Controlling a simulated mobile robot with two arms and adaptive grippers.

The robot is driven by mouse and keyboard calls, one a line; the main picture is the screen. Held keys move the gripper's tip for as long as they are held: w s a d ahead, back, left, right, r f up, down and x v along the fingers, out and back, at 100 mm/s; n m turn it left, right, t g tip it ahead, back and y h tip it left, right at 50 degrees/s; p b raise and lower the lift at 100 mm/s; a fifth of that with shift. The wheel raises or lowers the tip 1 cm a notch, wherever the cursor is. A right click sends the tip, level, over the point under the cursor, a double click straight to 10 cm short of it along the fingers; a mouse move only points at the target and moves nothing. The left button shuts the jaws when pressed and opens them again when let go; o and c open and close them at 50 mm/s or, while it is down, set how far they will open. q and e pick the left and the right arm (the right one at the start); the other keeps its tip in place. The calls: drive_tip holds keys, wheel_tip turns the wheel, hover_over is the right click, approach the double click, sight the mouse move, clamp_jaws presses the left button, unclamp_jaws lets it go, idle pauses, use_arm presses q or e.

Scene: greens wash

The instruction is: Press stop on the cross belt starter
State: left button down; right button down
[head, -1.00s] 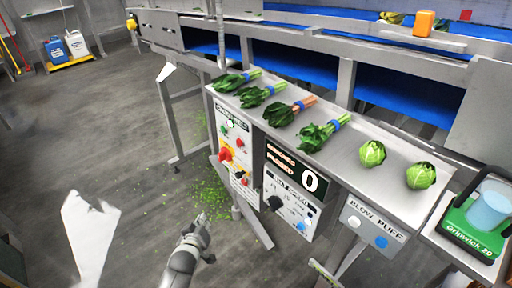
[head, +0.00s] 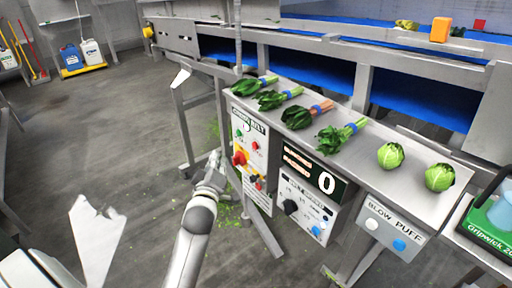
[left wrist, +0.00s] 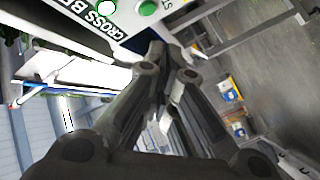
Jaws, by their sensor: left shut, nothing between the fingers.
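The cross belt starter (head: 262,160) is a pale panel on the front of the steel bench. It carries a white lamp, a small green button (head: 239,133), a small red button (head: 255,146) and a large red knob on yellow (head: 239,158). In the left wrist view the starter's label edge (left wrist: 92,32) and green button (left wrist: 148,7) show at the top; its red controls are out of that view. My left gripper (head: 215,157) is shut and empty, just left of the panel, apparently apart from it. In the left wrist view its fingertips (left wrist: 165,55) point toward the panel's edge. My right gripper is not in view.
A counter display (head: 312,172), a knob panel (head: 300,207) and a blow/puff box (head: 388,230) sit right of the starter. Greens and cabbages (head: 391,155) lie on the bench top (head: 360,165). Bench legs stand below and behind my gripper. Open floor lies left.

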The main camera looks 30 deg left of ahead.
sight(255, 146)
use_arm(q)
drive_tip(key=w+d+b, duration=0.3)
drive_tip(key=w, duration=0.5)
drive_tip(key=shift+d+b, duration=0.15)
drive_tip(key=shift+b, duration=0.2)
drive_tip(key=shift+w, duration=0.1)
idle(1.2)
drive_tip(key=shift+w+d, duration=0.2)
drive_tip(key=shift+w, duration=0.15)
drive_tip(key=shift+w+d, duration=0.15)
drive_tip(key=shift+w, duration=0.25)
idle(0.7)
idle(0.3)
drive_tip(key=shift+s+a+p, duration=0.3)
drive_tip(key=shift+s+p, duration=0.05)
drive_tip(key=shift+s, duration=0.45)
